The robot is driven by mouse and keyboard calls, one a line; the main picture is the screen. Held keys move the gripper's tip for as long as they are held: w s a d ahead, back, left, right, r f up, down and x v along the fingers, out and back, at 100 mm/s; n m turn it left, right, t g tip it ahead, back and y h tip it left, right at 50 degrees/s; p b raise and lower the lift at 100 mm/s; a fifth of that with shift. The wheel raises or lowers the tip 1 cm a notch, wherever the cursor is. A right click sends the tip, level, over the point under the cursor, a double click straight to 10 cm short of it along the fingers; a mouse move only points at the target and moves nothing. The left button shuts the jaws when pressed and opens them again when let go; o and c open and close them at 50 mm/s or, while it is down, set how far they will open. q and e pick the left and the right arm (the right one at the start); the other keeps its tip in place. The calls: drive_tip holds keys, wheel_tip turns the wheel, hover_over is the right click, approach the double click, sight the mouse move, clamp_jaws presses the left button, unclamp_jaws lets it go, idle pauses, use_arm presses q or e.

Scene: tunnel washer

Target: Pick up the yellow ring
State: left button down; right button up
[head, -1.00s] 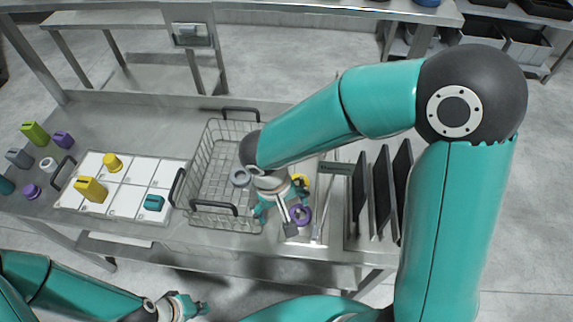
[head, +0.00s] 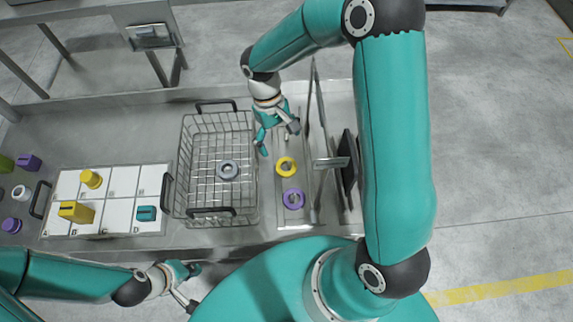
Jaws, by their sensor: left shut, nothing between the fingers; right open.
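The yellow ring (head: 286,166) lies flat on a narrow light tray (head: 291,217) right of the wire basket. A purple ring (head: 293,199) lies on the same tray, just in front of it. My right gripper (head: 276,146) is open and empty. It hangs above the far end of the tray, just beyond the yellow ring and a little to its left, apart from it in the picture. My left gripper (head: 193,286) is shut and empty, low at the front, off the table's front edge.
A wire basket (head: 174,190) holds a grey ring (head: 228,170). A white grid board (head: 123,180) at left carries yellow and teal pieces. Dark upright plates (head: 348,165) and a metal divider (head: 318,120) stand right of the rings. More purple, white and green pieces lie far left.

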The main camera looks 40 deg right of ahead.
sight(287, 169)
drive_tip(key=b+x, duration=0.1)
drive_tip(key=x, duration=0.2)
drive_tip(key=shift+f, duration=0.45)
drive_tip(key=shift+s+f+b, duration=0.2)
drive_tip(key=shift+f+b, duration=0.2)
drive_tip(key=shift+b, duration=0.05)
drive_tip(key=b+x, duration=0.3)
drive_tip(key=x, duration=0.2)
drive_tip(key=shift+w+f, duration=0.15)
drive_tip(key=shift+c, duration=0.2)
drive_tip(key=c, duration=1.1)
drive_tip(key=shift+c, duration=0.2)
